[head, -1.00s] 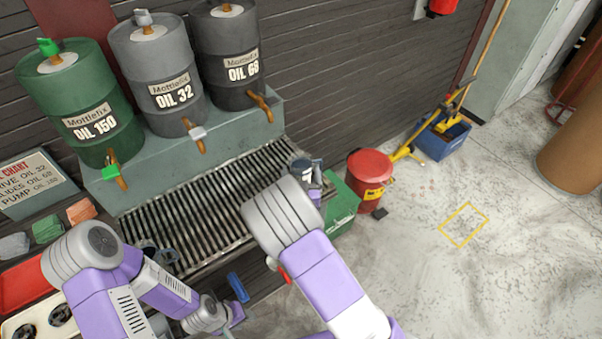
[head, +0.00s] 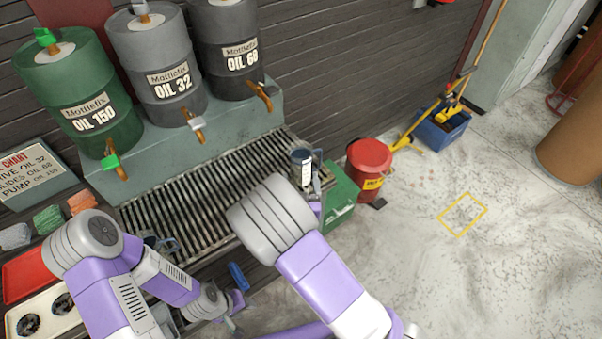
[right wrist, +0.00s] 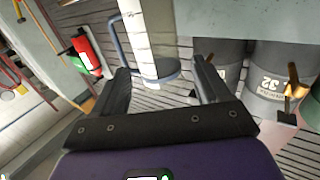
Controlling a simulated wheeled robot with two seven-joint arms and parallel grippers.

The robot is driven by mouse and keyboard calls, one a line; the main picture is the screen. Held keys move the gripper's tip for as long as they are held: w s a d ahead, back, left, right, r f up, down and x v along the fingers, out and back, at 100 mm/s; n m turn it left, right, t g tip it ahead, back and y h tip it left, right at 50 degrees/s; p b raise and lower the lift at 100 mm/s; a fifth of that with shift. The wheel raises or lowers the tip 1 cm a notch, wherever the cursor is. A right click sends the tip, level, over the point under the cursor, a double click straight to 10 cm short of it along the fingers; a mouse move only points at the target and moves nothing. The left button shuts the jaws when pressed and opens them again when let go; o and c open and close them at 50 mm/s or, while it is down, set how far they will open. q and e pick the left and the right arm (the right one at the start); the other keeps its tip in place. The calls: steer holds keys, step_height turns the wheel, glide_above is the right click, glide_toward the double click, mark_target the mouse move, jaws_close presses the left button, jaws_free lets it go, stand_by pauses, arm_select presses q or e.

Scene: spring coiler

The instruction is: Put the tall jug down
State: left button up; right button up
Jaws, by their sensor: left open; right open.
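The tall jug (head: 303,170) is a dark blue-grey cylinder with a pale scale strip. It stands upright at the right end of the slatted drip grate (head: 200,202). In the right wrist view the jug (right wrist: 152,40) and its blue side handle appear in line with the gap between the fingers. My right gripper (right wrist: 162,80) is open, apart from the jug's sides; its depth relative to the jug is unclear. In the head view my forearm largely hides this gripper. My left gripper (head: 238,308) is open and low at the front, partly hidden.
Three oil drums, green (head: 75,95), grey (head: 160,70) and dark (head: 228,50), stand on a ledge behind the grate. Another jug (head: 165,245) is partly hidden by my left arm. A green box (head: 341,197) and red bin (head: 369,165) stand right; open floor lies beyond.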

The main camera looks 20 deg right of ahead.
mark_target(301, 167)
steer(key=shift+s+b, duration=0.1)
steer(key=shift+b, duration=0.75)
steer(key=shift+w+d+r, duration=0.1)
steer(key=shift+w+r, duration=0.05)
steer(key=shift+w, duration=0.1)
steer(key=x, duration=0.4)
steer(key=b+x, duration=0.1)
steer(key=x, duration=0.2)
steer(key=shift+d+r, duration=0.15)
steer(key=shift+r, duration=0.25)
arm_select(q)
step_height(301, 167, down, 4)
steer(key=shift+r, duration=0.2)
steer(key=shift+s, duration=0.1)
arm_select(e)
steer(key=shift+c, duration=0.3)
